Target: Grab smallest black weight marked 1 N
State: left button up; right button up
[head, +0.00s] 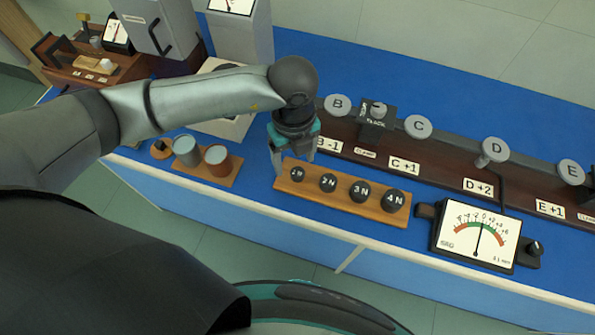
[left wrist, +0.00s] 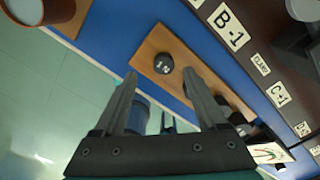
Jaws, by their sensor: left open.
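The smallest black weight, marked 1 N (head: 297,174), sits at the left end of a wooden rack (head: 344,204). It also shows in the left wrist view (left wrist: 163,64), just beyond and between the fingertips. The larger black weights 2 N (head: 328,183), 3 N (head: 361,192) and 4 N (head: 393,200) stand in a row to its right. My left gripper (head: 294,164) is open and empty, pointing down over the rack's left end. It also shows in the left wrist view (left wrist: 159,73), fingers apart. Its right finger partly hides the other weights there. My right gripper is not in view.
A dark rail with labelled knobs (head: 417,127) runs behind the rack. A dial meter (head: 479,232) stands to the right. The blue bench's front edge is close.

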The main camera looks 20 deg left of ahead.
aim_at(297, 172)
pick_arm(q)
jog(key=f, duration=0.4)
jog(key=shift+w+d+f, duration=0.1)
jog(key=shift+d+f, duration=0.15)
jog(key=shift+f, duration=0.05)
grip_shut()
dwell(0.3)
